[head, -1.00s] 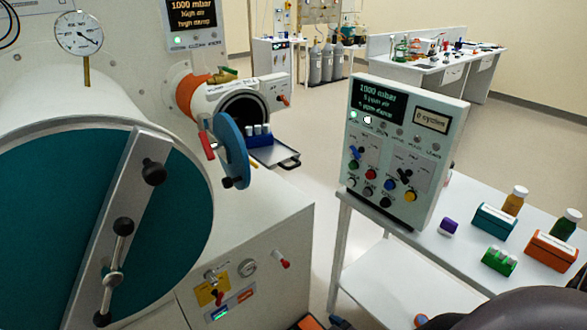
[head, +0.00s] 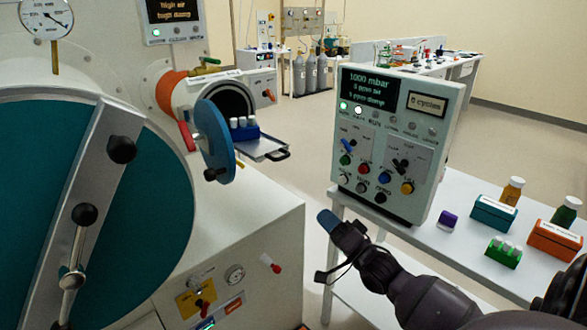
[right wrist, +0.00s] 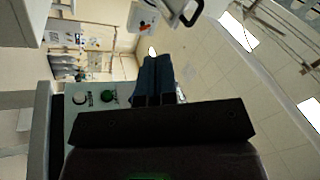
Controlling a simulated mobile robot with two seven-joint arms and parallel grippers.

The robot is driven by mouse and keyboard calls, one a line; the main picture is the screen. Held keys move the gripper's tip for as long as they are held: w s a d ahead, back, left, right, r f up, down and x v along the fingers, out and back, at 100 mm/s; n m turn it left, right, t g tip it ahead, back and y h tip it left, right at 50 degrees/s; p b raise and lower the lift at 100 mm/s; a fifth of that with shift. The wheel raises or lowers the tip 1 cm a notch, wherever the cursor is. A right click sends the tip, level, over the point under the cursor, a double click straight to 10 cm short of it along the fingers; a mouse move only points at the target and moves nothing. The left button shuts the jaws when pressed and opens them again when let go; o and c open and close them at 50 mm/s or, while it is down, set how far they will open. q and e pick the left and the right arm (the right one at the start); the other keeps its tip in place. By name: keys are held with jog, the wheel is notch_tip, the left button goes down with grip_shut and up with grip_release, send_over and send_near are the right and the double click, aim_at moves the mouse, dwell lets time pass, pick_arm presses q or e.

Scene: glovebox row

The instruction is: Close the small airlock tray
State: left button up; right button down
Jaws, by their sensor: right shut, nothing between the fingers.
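The small airlock tray (head: 268,150) sticks out of the round airlock opening (head: 238,99), with its dark handle (head: 277,156) at the outer end. A blue rack (head: 244,131) with white-capped vials stands on it. The round blue airlock door (head: 213,141) is swung open beside the tray. My right gripper (head: 327,220) is shut and empty, below and right of the tray, in front of the control panel's lower left. In the right wrist view its fingers (right wrist: 155,78) are together, and the tray handle (right wrist: 188,12) shows at the top, apart from them. My left gripper is not in view.
The control panel (head: 394,140) stands on a white side table (head: 455,225) close to my right arm. Boxes and bottles stand farther right. The large teal door (head: 150,230) fills the left. Open floor lies between the airlock bench and side table.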

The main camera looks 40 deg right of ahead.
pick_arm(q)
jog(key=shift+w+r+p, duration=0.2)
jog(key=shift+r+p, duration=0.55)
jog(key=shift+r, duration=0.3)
pick_arm(e)
jog(key=w+a+r+m+t, duration=0.1)
jog(key=w+r+m+t, duration=0.1)
jog(key=w+r+m, duration=0.4)
jog(key=w+r, duration=0.4)
jog(key=shift+w+m+y, duration=0.25)
jog(key=shift+m+y, duration=0.05)
jog(key=shift+y, duration=0.1)
jog(key=shift+a, duration=0.1)
